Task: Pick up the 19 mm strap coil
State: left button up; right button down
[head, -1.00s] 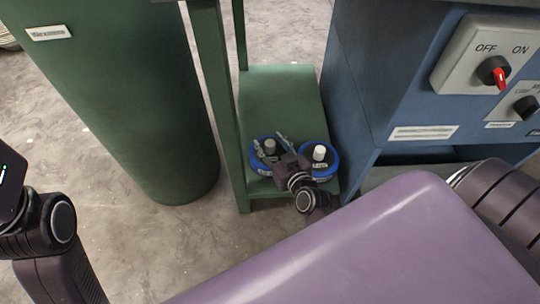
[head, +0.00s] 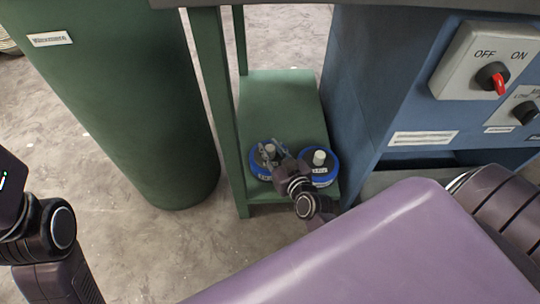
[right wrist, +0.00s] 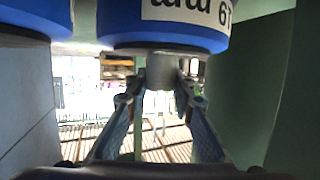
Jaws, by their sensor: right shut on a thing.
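Two blue strap coils stand side by side on a low green shelf. The left one, the 19 mm strap coil (head: 257,173), has a pale post on top. My right gripper (head: 268,152) is shut on that post from above. In the right wrist view, which looks upside down, the coil (right wrist: 120,32) shows an inverted white label reading 19 mm, and its grey post (right wrist: 160,72) is between the fingers. I cannot tell any gap between coil and shelf. The other coil (head: 322,180) stands just to the right with its own pale post. My left gripper is out of view.
The green shelf (head: 280,95) is bare behind the coils. A green stand leg (head: 215,110) and a large green cylinder (head: 150,120) are left of it. A blue cabinet (head: 365,90) with an OFF/ON switch (head: 492,76) rises close on the right.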

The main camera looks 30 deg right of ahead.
jog(key=shift+r, duration=0.25)
